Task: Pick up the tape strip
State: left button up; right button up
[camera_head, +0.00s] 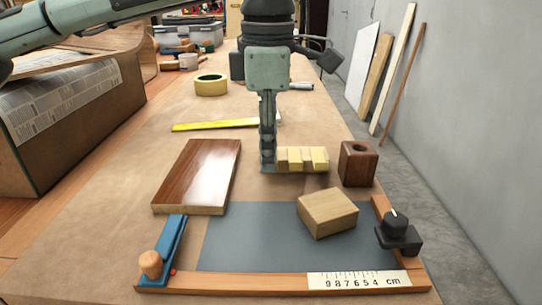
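My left gripper (268,167) points straight down at the left end of a small block (302,168) that bears several pale yellow bands (295,155). These bands look like tape strips, but I cannot tell for sure. The fingers show edge-on as one narrow column, so the gap between them is hidden. I cannot tell whether they touch the block or a band. A longer, flat bright yellow strip (212,126) lies farther back, partly behind my gripper. A yellow tape roll (211,91) lies behind that. My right gripper is not in view.
A dark wooden block with a hole (357,164) stands right of the banded block. Bare tabletop lies left.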

pick_arm(q)
jog(key=shift+f, duration=0.55)
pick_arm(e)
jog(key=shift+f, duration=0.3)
pick_arm(q)
jog(key=shift+w, duration=0.1)
grip_shut()
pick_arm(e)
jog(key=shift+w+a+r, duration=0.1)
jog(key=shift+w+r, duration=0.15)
pick_arm(q)
jog(key=shift+r, duration=0.1)
